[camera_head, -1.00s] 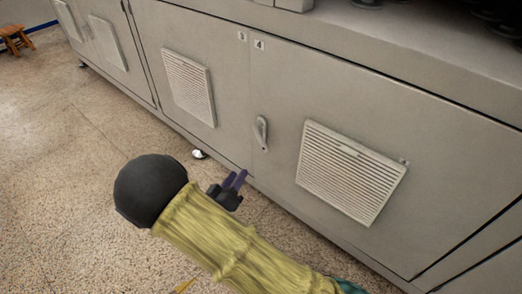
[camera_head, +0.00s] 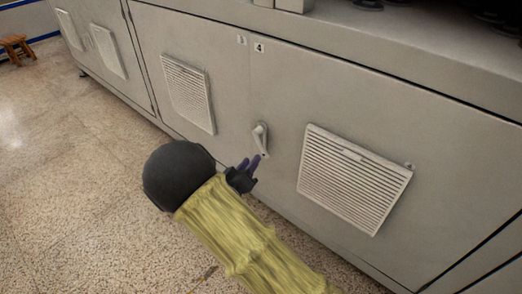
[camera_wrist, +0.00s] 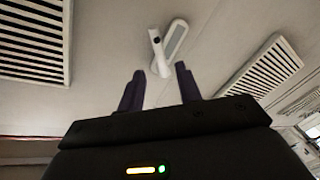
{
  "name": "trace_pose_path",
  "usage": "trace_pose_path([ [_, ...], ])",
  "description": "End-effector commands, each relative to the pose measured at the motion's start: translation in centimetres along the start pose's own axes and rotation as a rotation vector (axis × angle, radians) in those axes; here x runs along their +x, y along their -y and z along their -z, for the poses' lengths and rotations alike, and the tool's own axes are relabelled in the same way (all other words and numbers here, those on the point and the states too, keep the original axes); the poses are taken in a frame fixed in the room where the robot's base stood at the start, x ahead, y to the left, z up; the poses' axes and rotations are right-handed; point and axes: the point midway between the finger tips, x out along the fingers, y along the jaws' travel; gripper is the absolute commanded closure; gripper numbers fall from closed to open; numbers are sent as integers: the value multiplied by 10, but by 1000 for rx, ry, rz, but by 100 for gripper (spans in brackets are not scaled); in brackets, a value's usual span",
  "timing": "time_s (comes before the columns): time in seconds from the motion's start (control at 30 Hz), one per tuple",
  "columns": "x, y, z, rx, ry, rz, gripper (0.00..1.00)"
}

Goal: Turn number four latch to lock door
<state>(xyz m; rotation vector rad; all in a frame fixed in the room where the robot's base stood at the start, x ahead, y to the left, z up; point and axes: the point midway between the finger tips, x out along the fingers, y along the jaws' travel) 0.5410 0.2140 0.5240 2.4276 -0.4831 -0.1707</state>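The number four latch (camera_head: 261,139) is a pale handle on an oval plate, near the left edge of the grey door (camera_head: 440,160) and below the "4" label (camera_head: 259,48). In the wrist view the latch handle (camera_wrist: 158,52) sits at an angle to its oval plate (camera_wrist: 175,38), just beyond my fingertips. My gripper (camera_head: 249,162) is just below the latch in the head view. In the wrist view my gripper (camera_wrist: 159,80) is open, its two purple fingers apart with nothing between them. I cannot tell whether a finger touches the handle.
A louvred vent (camera_head: 352,178) is on the door right of the latch, and another vent (camera_head: 188,93) is on the neighbouring door to the left. The cabinet top overhangs above. The speckled floor (camera_head: 70,190) at left is clear, apart from a wooden stool (camera_head: 15,46) far off.

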Motion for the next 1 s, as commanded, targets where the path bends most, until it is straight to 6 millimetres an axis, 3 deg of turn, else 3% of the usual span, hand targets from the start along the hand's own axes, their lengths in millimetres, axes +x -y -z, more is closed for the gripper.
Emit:
trace_pose_path([
  [0.4,73,0,-4,3,3,-6,65],
  [0.6,85,1,0,0,0,0,65],
  [0.83,85,0,1,0,-1,1,65],
  [0.87,85,0,1,0,-1,1,67],
  [1.0,85,0,1,0,-1,1,95],
])
